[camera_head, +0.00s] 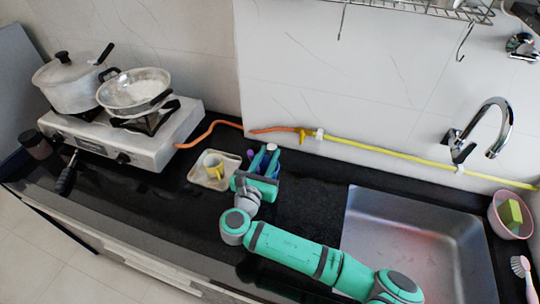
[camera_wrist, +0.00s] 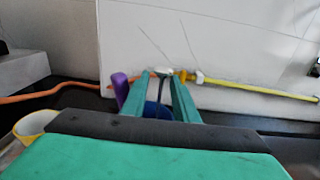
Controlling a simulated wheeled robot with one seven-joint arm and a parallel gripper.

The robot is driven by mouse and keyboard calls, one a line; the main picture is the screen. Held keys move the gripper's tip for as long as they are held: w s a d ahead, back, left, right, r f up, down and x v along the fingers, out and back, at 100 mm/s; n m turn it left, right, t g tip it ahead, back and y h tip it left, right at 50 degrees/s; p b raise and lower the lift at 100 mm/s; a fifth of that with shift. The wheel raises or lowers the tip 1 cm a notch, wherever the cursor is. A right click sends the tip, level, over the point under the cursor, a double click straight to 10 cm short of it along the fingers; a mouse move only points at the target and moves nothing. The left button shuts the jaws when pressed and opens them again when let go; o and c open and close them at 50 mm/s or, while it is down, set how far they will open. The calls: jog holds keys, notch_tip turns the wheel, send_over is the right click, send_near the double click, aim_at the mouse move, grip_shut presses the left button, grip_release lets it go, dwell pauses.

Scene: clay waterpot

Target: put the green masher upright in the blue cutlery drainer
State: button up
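My gripper (camera_head: 265,162) is over the counter between the stove and the sink, its two teal fingers apart. In the wrist view the fingers (camera_wrist: 161,90) stand either side of a thin dark shaft with a pale top (camera_wrist: 163,71), with gaps beside it. The blue cutlery drainer (camera_wrist: 156,109) shows low between and behind the fingers, mostly hidden by my gripper. A purple handle (camera_wrist: 120,86) stands just left of the fingers. I cannot clearly pick out the green masher; whether the shaft is part of it, I cannot tell.
A yellow cup (camera_head: 213,164) sits on a pale square tray (camera_head: 199,179) left of my gripper. The stove (camera_head: 150,151) bears a pot (camera_head: 70,86) and a pan (camera_head: 135,90). The sink (camera_head: 400,225) lies right. An orange and yellow hose (camera_head: 390,149) runs along the wall.

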jog(key=shift+w+a, duration=0.1)
jog(key=v, duration=1.1)
jog(key=shift+r, duration=0.15)
dwell(0.6)
